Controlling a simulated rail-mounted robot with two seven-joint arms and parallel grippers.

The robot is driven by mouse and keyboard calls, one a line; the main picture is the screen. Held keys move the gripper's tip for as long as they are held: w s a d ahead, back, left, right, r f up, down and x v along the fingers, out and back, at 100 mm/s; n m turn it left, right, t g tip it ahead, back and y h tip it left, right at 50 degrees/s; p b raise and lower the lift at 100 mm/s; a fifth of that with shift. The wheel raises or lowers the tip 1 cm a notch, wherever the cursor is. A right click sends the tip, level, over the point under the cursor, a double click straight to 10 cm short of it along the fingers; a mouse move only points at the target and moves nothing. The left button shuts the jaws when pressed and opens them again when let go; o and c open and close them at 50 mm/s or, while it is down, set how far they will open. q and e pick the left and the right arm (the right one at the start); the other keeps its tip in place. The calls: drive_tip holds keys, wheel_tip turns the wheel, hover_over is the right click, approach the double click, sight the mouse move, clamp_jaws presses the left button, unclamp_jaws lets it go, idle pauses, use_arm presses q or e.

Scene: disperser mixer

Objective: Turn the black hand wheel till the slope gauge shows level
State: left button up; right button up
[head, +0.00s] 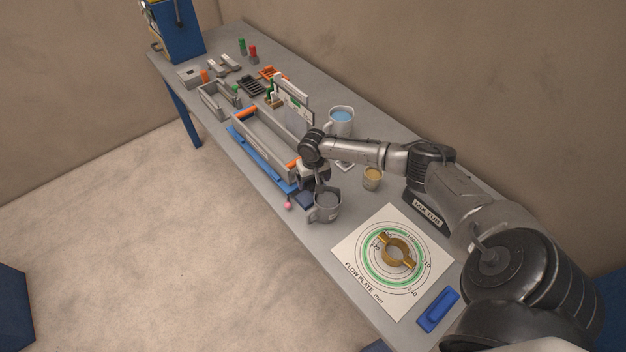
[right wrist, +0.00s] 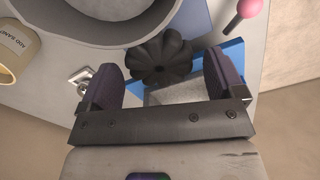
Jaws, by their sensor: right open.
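The black hand wheel (right wrist: 160,55) has rounded lobes and shows in the right wrist view, just ahead of my right gripper (right wrist: 162,82). The two dark finger pads stand apart on either side of the wheel's near part. I cannot tell whether either pad touches it. In the head view my right gripper (head: 320,183) points down by the near end of the grey trough, above the grey mug; the wheel is hidden there behind the gripper. I cannot make out the slope gauge in either view. My left gripper is not in view.
A grey mug (head: 325,207) stands close to my right gripper. A pink ball on a stem (head: 288,206) is at the bench edge. A blue-filled jug (head: 340,121) and a sand cup (head: 372,178) stand behind. The flow plate sheet (head: 350,245) lies to the right with a brass part on it.

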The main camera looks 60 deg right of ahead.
drive_tip(key=shift+f, duration=0.2)
drive_tip(key=shift+c, duration=0.4)
drive_tip(key=c, duration=0.8)
drive_tip(key=shift+r+n+p, duration=0.25)
drive_tip(key=shift+n+p, duration=0.25)
drive_tip(key=shift+p, duration=0.15)
drive_tip(key=shift+c, duration=0.2)
drive_tip(key=shift+n+p, duration=0.4)
drive_tip(key=shift+a+f+n+p, duration=0.1)
drive_tip(key=shift+n+p, duration=0.3)
drive_tip(key=shift+n, duration=0.4)
drive_tip(key=shift+f+n, duration=0.1)
drive_tip(key=shift+n, duration=0.2)
